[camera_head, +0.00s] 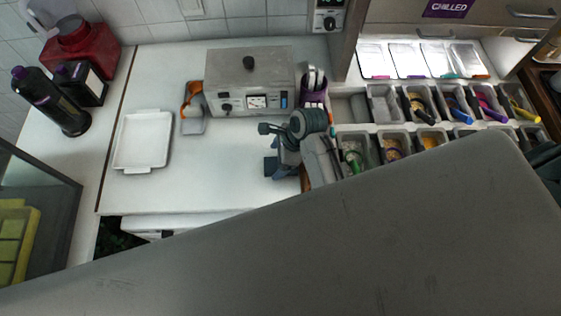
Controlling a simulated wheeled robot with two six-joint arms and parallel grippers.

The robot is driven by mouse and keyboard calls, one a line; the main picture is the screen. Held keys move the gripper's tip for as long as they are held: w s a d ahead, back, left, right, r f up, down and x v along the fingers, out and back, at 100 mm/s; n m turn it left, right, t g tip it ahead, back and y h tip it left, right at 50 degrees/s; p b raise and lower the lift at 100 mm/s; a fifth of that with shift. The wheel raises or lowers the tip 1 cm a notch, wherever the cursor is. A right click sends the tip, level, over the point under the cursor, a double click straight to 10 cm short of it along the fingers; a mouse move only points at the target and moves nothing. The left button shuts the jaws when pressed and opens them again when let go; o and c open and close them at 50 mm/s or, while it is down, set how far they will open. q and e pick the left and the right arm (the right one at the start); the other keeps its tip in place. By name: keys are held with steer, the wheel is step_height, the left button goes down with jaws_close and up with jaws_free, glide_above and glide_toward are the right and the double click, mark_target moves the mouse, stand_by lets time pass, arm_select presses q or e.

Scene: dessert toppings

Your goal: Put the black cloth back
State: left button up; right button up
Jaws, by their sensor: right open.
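I cannot make out a black cloth anywhere in the head view. My right gripper (269,147) is over the white counter (225,175), in front of the metal box (248,85). Its dark fingers point left and stand apart, with only bare counter visible between them. My left gripper is not in view. A large grey part of my own body covers the lower part of the picture and hides what lies beneath.
Several topping bins (384,105) with coloured utensils stand right of my right gripper. A white tray (142,141) lies at the left. An orange-handled scoop (192,105) sits beside the metal box. Dark bottles (52,101) stand far left. The counter's middle is clear.

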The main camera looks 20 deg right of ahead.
steer(key=shift+a+f, duration=0.3)
steer(key=shift+f, duration=0.2)
steer(key=shift+a+f, duration=0.1)
steer(key=shift+f, duration=0.25)
steer(key=shift+a+f, duration=0.1)
steer(key=shift+f, duration=0.45)
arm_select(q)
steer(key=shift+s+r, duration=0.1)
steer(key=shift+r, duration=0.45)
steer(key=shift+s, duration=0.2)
arm_select(e)
steer(key=c, duration=1.1)
steer(key=shift+c, duration=0.2)
